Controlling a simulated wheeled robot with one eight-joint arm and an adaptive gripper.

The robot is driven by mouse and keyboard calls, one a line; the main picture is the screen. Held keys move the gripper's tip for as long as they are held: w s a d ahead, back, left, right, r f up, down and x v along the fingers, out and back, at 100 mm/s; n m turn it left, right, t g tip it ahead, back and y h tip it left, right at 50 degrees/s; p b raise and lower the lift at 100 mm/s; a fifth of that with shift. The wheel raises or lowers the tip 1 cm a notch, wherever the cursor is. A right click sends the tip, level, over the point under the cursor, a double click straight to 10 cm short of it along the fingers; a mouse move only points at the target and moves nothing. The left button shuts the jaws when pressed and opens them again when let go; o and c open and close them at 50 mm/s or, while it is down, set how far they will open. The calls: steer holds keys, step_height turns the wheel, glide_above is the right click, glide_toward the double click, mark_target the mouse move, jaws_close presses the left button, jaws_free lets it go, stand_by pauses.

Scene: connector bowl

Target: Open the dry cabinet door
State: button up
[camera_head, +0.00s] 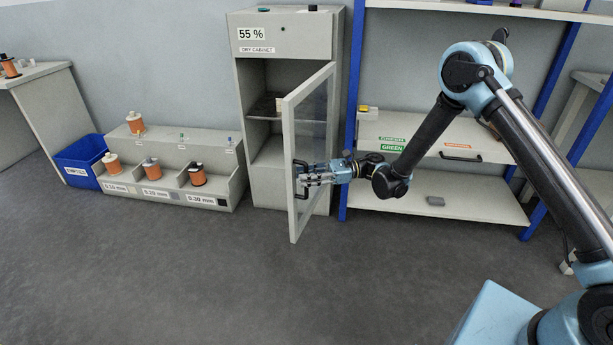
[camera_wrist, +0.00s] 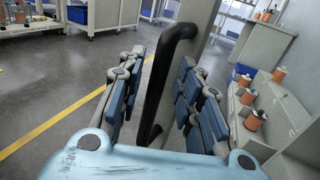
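The dry cabinet (camera_head: 282,35) stands against the back wall, labelled "DRY CABINET" with a 55 % display. Its glass-paned door (camera_head: 295,225) stands swung well outward, hinged on the cabinet's right side, so the shelf inside shows. A black bar handle (camera_head: 301,196) is on the door's outer face. My gripper (camera_head: 308,178) is at this handle, reaching in from the right. In the wrist view the handle (camera_wrist: 168,62) runs between the two blue-padded fingers, with gaps visible on both sides. The fingers are apart, around the handle without clearly pressing it.
A stepped spool rack (camera_head: 165,150) and a blue bin (camera_head: 82,160) stand left of the cabinet. A blue-posted shelf (camera_head: 440,195) stands close on the right, behind my arm. The grey floor (camera_head: 200,275) in front is clear.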

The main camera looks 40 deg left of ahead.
steer(key=v, duration=1.2)
stand_by(0.5)
